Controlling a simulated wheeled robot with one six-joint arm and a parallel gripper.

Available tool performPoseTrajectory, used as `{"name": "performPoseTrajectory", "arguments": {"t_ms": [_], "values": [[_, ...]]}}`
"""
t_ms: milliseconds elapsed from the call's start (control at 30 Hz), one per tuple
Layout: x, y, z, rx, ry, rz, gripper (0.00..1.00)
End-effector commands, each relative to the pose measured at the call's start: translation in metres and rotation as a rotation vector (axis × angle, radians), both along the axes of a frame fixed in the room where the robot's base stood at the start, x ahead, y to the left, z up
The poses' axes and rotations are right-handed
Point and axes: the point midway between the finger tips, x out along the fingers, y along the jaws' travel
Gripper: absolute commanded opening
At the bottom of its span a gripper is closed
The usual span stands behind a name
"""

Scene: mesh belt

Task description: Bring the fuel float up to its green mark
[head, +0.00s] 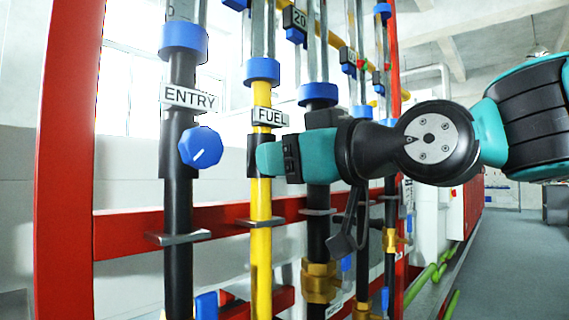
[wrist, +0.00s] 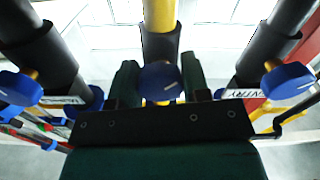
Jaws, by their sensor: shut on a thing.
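The yellow fuel pipe (head: 261,225) stands upright under a white FUEL label (head: 270,117). A blue collar (head: 262,70) joins it to a clear tube (head: 263,30) above. My gripper (head: 260,159) reaches from the right to the black valve body on this pipe. In the wrist view, my gripper (wrist: 160,82) is shut on the dark blue fuel knob (wrist: 160,76), with a finger on each side. The head view hides this knob behind my gripper. I cannot make out the fuel float or its green mark.
The ENTRY pipe (head: 178,235) with its blue knob (head: 201,147) stands close on the left. Other dark pipes with brass fittings (head: 319,282) stand just right of and behind my gripper. A red frame (head: 68,130) holds the row. The floor on the right (head: 500,270) is clear.

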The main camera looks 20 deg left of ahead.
Motion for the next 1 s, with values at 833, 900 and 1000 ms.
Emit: {"name": "performPoseTrajectory", "arguments": {"t_ms": [833,900,1000], "values": [[0.0002,0.0001,-0.0004,-0.004,-0.008,0.0,0.69],[0.0002,0.0001,-0.0003,-0.004,-0.008,0.0,0.69],[-0.0001,-0.0006,-0.0002,-0.004,-0.008,0.0,0.69]]}}
